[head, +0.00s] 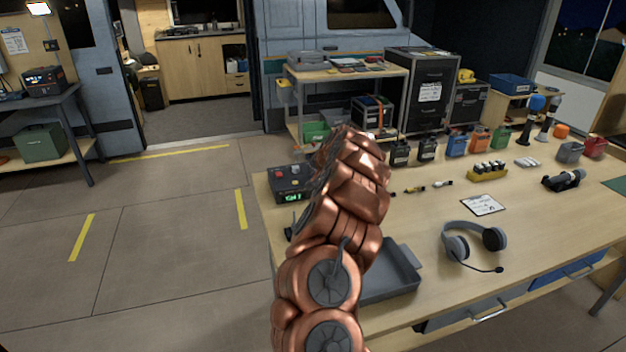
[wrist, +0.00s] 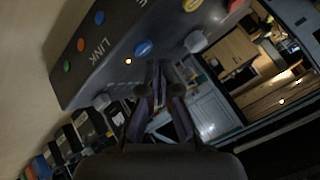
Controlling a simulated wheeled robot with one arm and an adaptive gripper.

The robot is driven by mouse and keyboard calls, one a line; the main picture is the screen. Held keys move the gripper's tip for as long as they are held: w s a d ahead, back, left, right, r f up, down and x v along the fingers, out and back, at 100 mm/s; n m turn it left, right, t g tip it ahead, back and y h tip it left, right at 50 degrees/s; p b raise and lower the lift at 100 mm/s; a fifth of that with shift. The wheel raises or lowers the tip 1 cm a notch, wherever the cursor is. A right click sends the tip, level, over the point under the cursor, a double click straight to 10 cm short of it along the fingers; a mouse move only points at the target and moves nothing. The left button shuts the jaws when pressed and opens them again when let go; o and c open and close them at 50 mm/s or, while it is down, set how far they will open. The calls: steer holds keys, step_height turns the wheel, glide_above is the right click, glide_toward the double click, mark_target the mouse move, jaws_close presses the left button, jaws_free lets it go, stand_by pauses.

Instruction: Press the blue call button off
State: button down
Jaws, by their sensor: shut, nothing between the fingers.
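A second, round blue button (wrist: 99,17) is farther left. My gripper (wrist: 155,68) is shut and empty, its tips just below the oval button; I cannot tell if they touch. In the head view my arm hides the gripper.
The floor left of the bench is clear.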

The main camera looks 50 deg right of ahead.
steer(key=shift+f, duration=0.1)
steer(key=shift+f+b, duration=0.35)
steer(key=shift+b, duration=0.1)
steer(key=shift+f, duration=0.2)
stand_by(0.6)
steer(key=shift+r, duration=0.7)
steer(key=shift+r+p, duration=1.65)
steer(key=shift+r, duration=1.35)
steer(key=shift+a, duration=0.15)
